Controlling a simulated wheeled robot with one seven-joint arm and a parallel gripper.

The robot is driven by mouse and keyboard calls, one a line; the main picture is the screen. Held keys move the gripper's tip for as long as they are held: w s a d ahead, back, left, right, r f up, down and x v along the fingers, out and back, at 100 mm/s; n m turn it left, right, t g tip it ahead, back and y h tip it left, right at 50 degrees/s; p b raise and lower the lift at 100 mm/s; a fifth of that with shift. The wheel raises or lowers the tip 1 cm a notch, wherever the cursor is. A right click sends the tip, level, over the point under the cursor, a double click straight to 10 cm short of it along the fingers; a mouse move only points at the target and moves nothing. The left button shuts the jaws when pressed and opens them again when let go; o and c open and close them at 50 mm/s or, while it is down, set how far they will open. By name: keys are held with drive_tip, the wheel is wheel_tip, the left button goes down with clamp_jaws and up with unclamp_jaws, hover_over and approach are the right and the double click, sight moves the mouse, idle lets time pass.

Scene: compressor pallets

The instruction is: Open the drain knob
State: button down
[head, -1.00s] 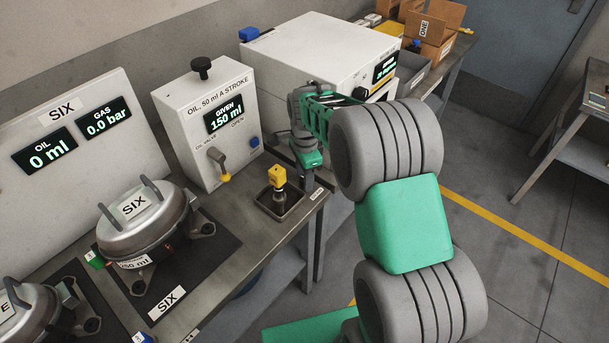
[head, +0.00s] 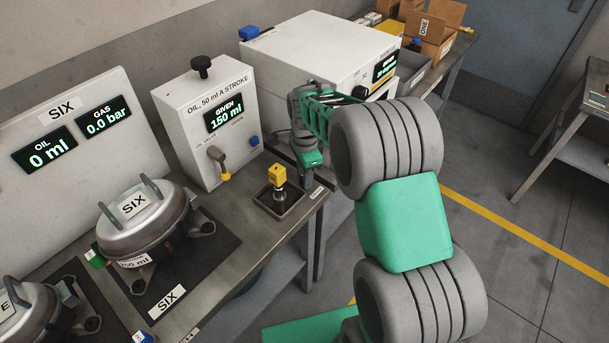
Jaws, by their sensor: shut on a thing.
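My gripper (head: 309,168) points down at the front of the white machine (head: 315,50), low by the bench's back right. Its fingers are small and mostly hidden by the wrist and green hand. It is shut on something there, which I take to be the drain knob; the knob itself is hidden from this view. The machine's lit display (head: 385,67) shows to the right, too small to read surely.
The white oil box (head: 190,130) reads GIVEN 150 ml. A yellow-topped fitting (head: 278,176) stands in a small dark tray (head: 293,207). Compressor SIX (head: 145,222) sits front left; its panel (head: 85,120) reads oil 0 ml, gas 0.0 bar.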

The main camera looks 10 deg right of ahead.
drive_tip(key=n, duration=0.3)
drive_tip(key=shift+n+b, duration=0.4)
drive_tip(key=n, duration=0.3)
drive_tip(key=shift+n+b, duration=0.3)
drive_tip(key=n, duration=0.3)
drive_tip(key=shift+w+n, duration=0.1)
drive_tip(key=shift+n, duration=0.2)
drive_tip(key=shift+r+n+b, duration=0.1)
drive_tip(key=shift+n+b, duration=0.3)
drive_tip(key=shift+n, duration=1.5)
drive_tip(key=c, duration=1.4)
unclamp_jaws()
drive_tip(key=shift+o, duration=0.2)
